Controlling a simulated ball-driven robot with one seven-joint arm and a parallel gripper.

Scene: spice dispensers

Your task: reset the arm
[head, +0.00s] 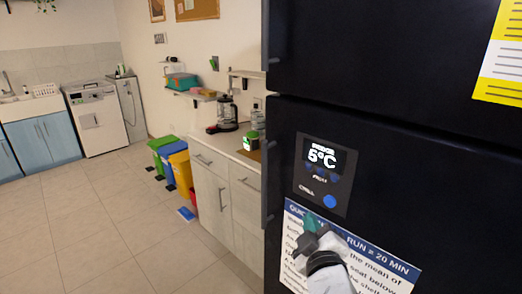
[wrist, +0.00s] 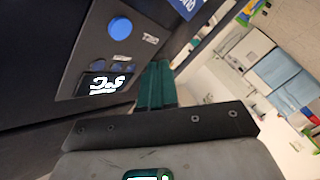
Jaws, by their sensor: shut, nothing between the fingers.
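My gripper (head: 311,222) is in front of the large black fridge (head: 400,130) in the head view, near the lower part of its control panel and the poster. Its green fingers are shut together and hold nothing. In the wrist view the shut fingers (wrist: 155,88) point toward the top of the picture, beside the panel. The panel (head: 323,174) has a lit display reading 5°C and a round blue button (head: 330,201); the button also shows in the wrist view (wrist: 120,28). I cannot tell from these frames whether the fingers touch the fridge.
A blue-and-white poster (head: 385,262) is on the fridge behind my arm. A counter (head: 212,155) with a coffee maker (head: 227,114) stands left of the fridge. Coloured bins (head: 180,172) and a small blue item (head: 187,214) are beyond. Tiled floor (head: 110,225) at left is open.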

